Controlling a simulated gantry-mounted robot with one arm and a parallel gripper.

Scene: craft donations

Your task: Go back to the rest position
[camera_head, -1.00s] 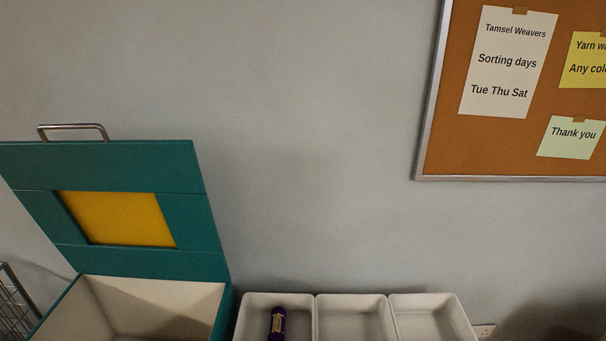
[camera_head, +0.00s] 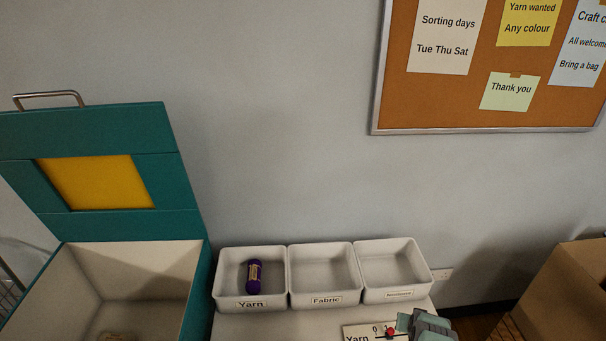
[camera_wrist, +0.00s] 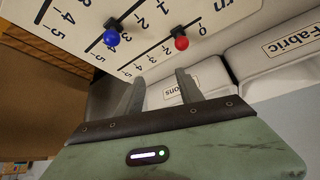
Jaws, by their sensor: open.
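My gripper (camera_wrist: 160,97) shows in the wrist view with its two grey fingers apart and nothing between them. In the head view my gripper's green body (camera_head: 428,326) is at the bottom edge, right of centre, and its fingertips cannot be made out there. Just beyond the fingers in the wrist view is a white counting board (camera_wrist: 130,30) with number scales, a blue knob (camera_wrist: 111,38) and a red knob (camera_wrist: 182,43). The board (camera_head: 362,333) also shows in the head view, below the bins, partly cut off.
The fabric bin (camera_head: 318,299) and a third bin (camera_head: 400,295) look empty. A teal chest (camera_head: 196,290) stands open at left. A cardboard box (camera_head: 565,295) is at right. A pinboard (camera_head: 480,130) hangs on the wall.

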